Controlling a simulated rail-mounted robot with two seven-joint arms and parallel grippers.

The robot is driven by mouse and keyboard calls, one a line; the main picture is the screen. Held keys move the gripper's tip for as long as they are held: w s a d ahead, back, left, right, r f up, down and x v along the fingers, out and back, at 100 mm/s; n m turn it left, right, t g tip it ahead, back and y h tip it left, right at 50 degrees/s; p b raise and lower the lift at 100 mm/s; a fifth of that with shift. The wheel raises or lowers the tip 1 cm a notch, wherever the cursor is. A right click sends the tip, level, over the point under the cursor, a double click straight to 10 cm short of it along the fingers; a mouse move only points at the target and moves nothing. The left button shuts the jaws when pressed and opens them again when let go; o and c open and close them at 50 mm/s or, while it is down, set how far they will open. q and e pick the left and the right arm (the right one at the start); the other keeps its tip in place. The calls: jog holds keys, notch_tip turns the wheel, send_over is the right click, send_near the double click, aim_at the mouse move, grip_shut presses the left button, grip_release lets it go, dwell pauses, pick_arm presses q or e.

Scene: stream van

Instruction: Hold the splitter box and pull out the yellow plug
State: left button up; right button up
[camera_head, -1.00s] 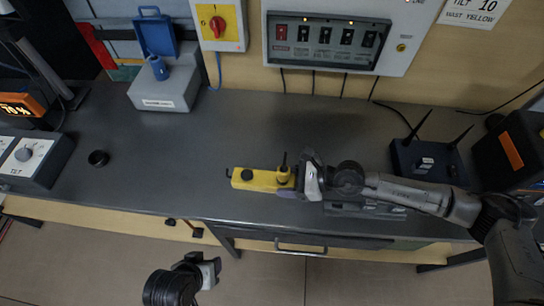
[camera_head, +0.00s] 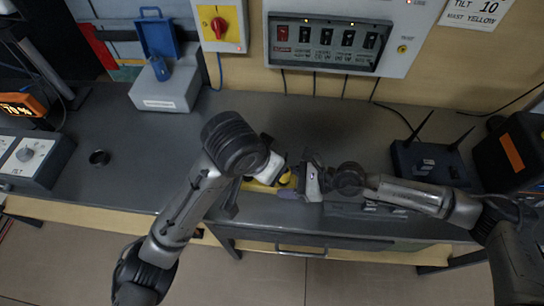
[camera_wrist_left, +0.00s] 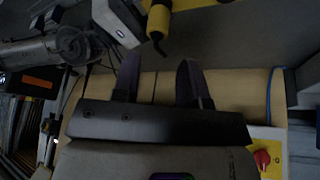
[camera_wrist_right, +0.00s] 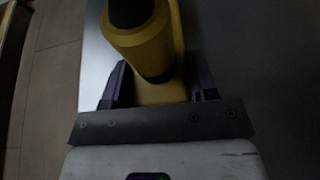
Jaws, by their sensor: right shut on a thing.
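The yellow splitter box (camera_head: 252,187) lies on the grey bench near its front edge, partly hidden by my left arm. The yellow plug (camera_head: 285,179) stands up at the box's right end; it shows large with its black top in the right wrist view (camera_wrist_right: 150,45). My right gripper (camera_wrist_right: 160,88) is shut on the box's end, one finger on each side, beside the plug. My left gripper (camera_wrist_left: 160,82) is open and empty above the box. The plug (camera_wrist_left: 159,19) is beyond its fingertips, not between them, in the left wrist view.
A blue router with antennas (camera_head: 428,162) stands at the right. A grey case with a blue socket (camera_head: 166,88) stands at the back left. The bench behind the box is clear.

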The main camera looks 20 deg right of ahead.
aim_at(286, 177)
pick_arm(q)
jog(key=shift+m, duration=0.4)
jog(key=x, duration=0.7)
jog(key=d+x, duration=0.1)
jog(key=x, duration=0.2)
jog(key=shift+w+d, duration=0.1)
jog(key=shift+w, duration=0.25)
jog(key=c, duration=0.7)
